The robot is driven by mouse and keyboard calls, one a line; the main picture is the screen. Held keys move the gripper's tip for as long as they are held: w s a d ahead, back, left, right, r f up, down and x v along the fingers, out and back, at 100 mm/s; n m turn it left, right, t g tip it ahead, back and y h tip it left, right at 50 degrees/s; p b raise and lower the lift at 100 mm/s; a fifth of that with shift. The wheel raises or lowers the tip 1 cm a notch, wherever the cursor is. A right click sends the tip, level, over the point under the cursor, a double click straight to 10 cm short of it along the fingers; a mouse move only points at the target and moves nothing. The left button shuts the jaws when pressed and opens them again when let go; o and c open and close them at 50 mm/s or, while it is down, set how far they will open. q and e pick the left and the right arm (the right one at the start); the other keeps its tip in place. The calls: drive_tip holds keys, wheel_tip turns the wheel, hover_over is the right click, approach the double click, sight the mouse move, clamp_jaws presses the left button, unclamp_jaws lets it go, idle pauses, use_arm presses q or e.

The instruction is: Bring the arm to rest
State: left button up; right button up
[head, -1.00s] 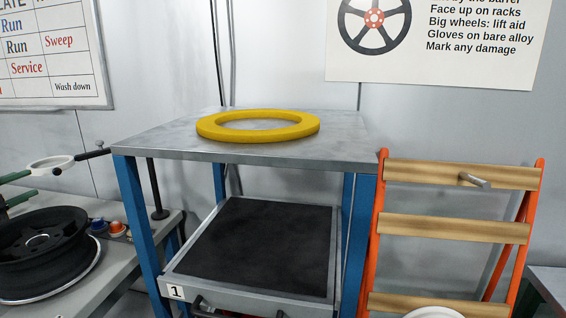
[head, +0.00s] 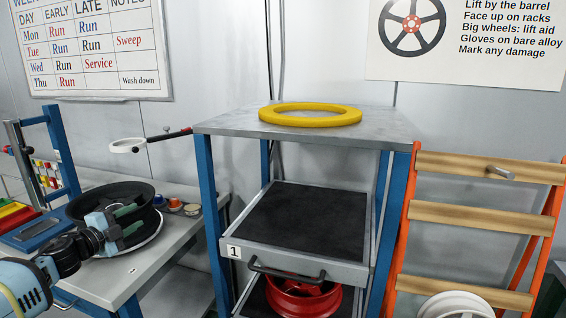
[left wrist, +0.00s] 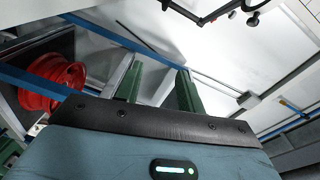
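My left gripper (head: 139,217) is in front of the black wheel (head: 150,190) on the left bench in the head view. Its two green fingers are apart with nothing between them. The left wrist view also shows the fingers (left wrist: 160,88) spread and empty. Whether the gripper touches the wheel cannot be told. My right gripper is in neither view.
A yellow ring (head: 310,121) lies on the grey cabinet top (head: 225,125). The cabinet's drawer marked 1 (head: 350,270) is out, with a red wheel (head: 300,300) below it. An orange rack (head: 405,230) stands right. A magnifier (head: 127,146) overhangs the left bench (head: 110,280).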

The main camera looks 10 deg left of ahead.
use_arm(q)
drive_tip(key=s+d+f+n+g+y, duration=0.1)
drive_tip(key=s+d+f+n, duration=0.2)
drive_tip(key=d+f, duration=0.45)
drive_tip(key=s+d+f+n+g+y, duration=0.1)
drive_tip(key=s+d+f+n, duration=0.15)
drive_tip(key=d+f, duration=0.55)
drive_tip(key=s+d+f+n+g+y, duration=0.1)
drive_tip(key=s+d+f+n+g, duration=0.25)
drive_tip(key=s+d+f, duration=0.55)
drive_tip(key=s+d+f+n+g, duration=0.1)
drive_tip(key=s+d+n+g, duration=0.2)
drive_tip(key=s, duration=0.9)
drive_tip(key=s+d+n+g, duration=0.1)
drive_tip(key=s+d+g, duration=0.25)
drive_tip(key=s, duration=0.85)
drive_tip(key=s+d+f+n+g, duration=0.15)
drive_tip(key=s+g, duration=0.25)
drive_tip(key=s, duration=0.8)
drive_tip(key=w+d+f+t+h, duration=0.2)
drive_tip(key=w+f+t, duration=0.4)
drive_tip(key=f, duration=0.3)
drive_tip(key=shift+w+d+f+n+t+h, duration=0.2)
drive_tip(key=shift+d+n+t+h, duration=0.15)
drive_tip(key=shift+d+t, duration=0.45)
drive_tip(key=shift+s+a, duration=0.1)
